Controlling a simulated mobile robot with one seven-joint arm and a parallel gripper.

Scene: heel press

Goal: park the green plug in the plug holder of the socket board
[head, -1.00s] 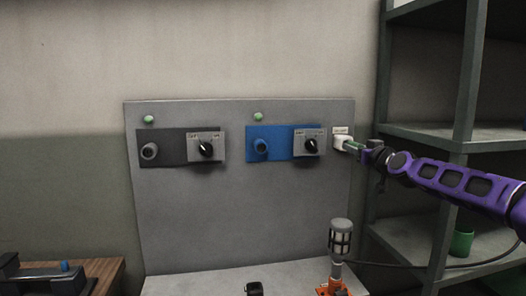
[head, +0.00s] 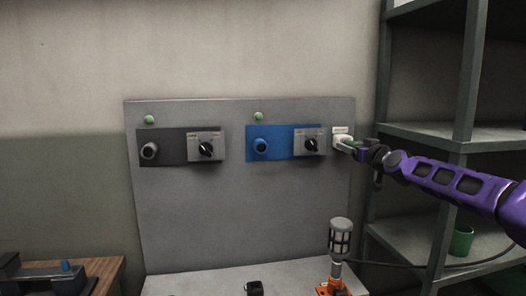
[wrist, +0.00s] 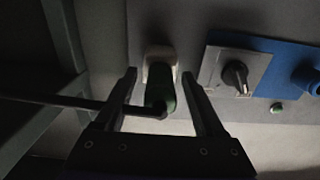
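The green plug (wrist: 167,92) sits in the white plug holder (head: 341,140) at the right edge of the socket board (head: 230,210). In the wrist view its nose end is in the pale holder (wrist: 159,56), and its dark cable runs off to the left. My gripper (wrist: 160,78) is around the plug, one finger on each side, with visible gaps between fingers and plug. It is open. In the head view my gripper (head: 361,147) is at the holder and hides most of the plug.
A blue socket panel (head: 268,142) with a rotary switch (head: 311,144) is left of the holder, and a black panel (head: 163,148) is farther left. Grey shelves (head: 425,135) stand close on the right. A lamp-like orange-based device (head: 340,240) stands on the ledge below.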

